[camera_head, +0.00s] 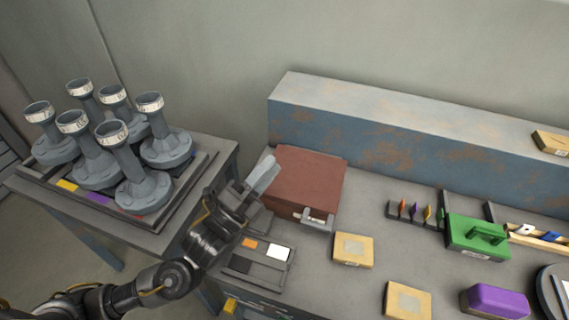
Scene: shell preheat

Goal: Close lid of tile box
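A reddish-brown box (305,188) with a grey handle or latch (316,218) on its front edge stands on the grey bench, against the blue ledge. Its brown top looks flat; I cannot tell for sure whether this is the tile box or whether its lid is down. In front of it lies a dark tray (256,268) with an orange tile (249,243) and a white tile (278,253). My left gripper (263,174) is beside the brown box's left edge, its pale fingers close together with nothing visible between them; I cannot tell whether it touches. My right gripper is not in view.
Tan blocks (353,250), a green handled piece (478,236), a purple block (495,301) and a small rack (414,212) occupy the right. A blue rusty ledge (400,152) runs behind. Several grey flanged pieces (145,190) stand on the left table.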

